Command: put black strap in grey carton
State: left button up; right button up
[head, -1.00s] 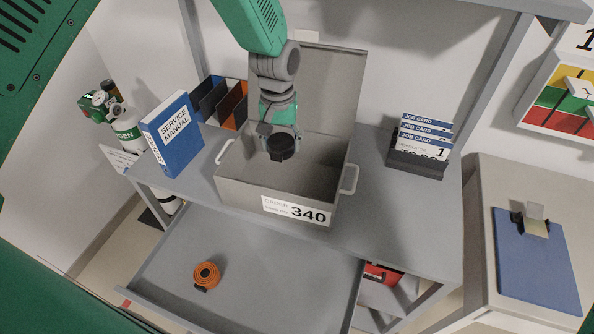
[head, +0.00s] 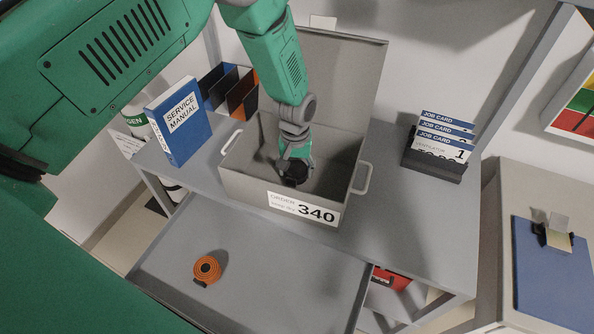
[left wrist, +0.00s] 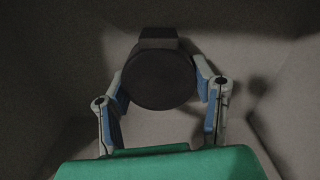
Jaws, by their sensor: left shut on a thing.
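The grey carton (head: 240,188) stands open on the bench with its lid up at the back and a label reading 340 on its front. My left gripper (head: 294,166) reaches down inside the carton. It is shut on the black strap (head: 294,181), a rolled dark disc. In the left wrist view the black strap (left wrist: 160,80) sits between the two fingers, with the carton's grey inside around it. Whether the strap touches the carton floor I cannot tell. My right gripper is not in view.
An orange strap roll (head: 207,269) lies in the open drawer (head: 270,270) below the carton. A blue service manual (head: 181,122) and upright folders (head: 232,90) stand left of the carton. A job card holder (head: 433,163) stands right. The bench between carton and cards is clear.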

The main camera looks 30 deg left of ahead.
aim_at(295, 166)
pick_arm(q)
jog(key=shift+a+f, duration=0.25)
jog(key=shift+f, duration=0.45)
jog(key=shift+d, duration=0.15)
jog(key=o, duration=1.2)
jog(key=shift+d, duration=0.15)
notch_tip(295, 166, up, 12)
jog(key=shift+r+b, duration=0.1)
jog(key=shift+b, duration=0.4)
jog(key=shift+a, duration=0.2)
